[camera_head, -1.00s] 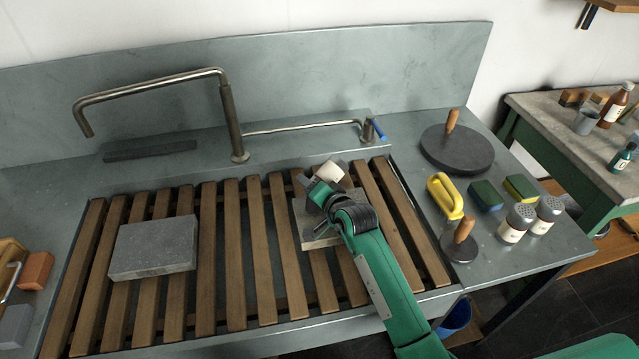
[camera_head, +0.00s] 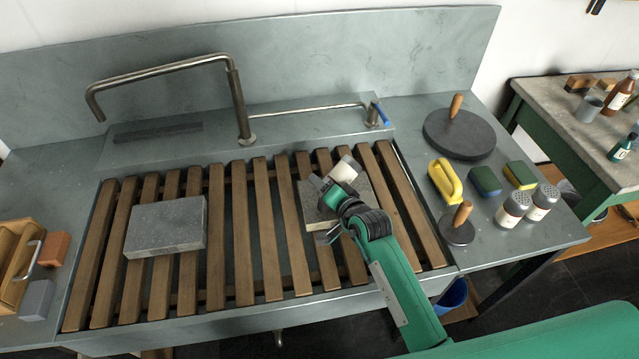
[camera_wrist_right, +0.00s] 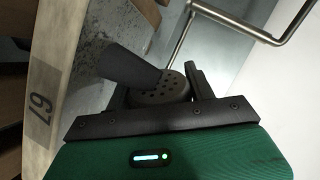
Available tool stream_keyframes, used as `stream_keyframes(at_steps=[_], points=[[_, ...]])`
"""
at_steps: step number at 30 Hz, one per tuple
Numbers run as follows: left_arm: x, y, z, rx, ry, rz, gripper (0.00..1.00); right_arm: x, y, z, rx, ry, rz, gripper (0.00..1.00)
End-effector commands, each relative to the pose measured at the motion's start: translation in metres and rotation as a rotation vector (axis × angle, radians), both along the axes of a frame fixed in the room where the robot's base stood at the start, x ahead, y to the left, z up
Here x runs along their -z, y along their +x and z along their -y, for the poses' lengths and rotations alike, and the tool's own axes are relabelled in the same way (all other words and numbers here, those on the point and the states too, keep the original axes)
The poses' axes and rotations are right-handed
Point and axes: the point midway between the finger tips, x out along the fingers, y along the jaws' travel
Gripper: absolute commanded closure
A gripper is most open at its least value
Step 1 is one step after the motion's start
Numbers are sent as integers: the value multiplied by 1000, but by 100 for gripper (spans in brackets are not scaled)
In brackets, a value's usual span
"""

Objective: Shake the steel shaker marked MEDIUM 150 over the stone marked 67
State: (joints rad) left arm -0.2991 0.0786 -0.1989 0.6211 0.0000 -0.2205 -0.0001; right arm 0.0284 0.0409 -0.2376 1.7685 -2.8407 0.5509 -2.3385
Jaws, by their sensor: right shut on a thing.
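My right gripper (camera_head: 328,186) is shut on a shaker (camera_head: 346,168), whose pale side shows in the head view. It holds the shaker tipped over, above the grey stone (camera_head: 318,211) on the right of the slatted rack. In the right wrist view, the shaker's perforated cap (camera_wrist_right: 165,92) shows between the fingers. A dark cone (camera_wrist_right: 127,67) spreads from the cap toward the stone top; I cannot tell for sure if it is falling grit. The stone's pale edge (camera_wrist_right: 40,105) bears 67 in that view. The shaker's marking is not readable. My left gripper is not in view.
Another grey stone (camera_head: 166,227) lies on the left of the wooden rack (camera_head: 232,255). Two more shakers (camera_head: 513,208) stand on the right counter, near sponges (camera_head: 484,181), a yellow handled tool (camera_head: 445,183) and round levigators (camera_head: 459,146). A bent tap (camera_head: 240,105) rises behind.

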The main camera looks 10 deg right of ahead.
Motion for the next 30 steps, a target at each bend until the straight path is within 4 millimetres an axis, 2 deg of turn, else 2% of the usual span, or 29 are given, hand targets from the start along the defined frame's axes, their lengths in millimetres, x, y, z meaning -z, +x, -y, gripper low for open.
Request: stream_keyframes(at_steps=[30], points=[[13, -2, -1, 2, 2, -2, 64, 0, 3, 72, 1, -1, 3, 69]])
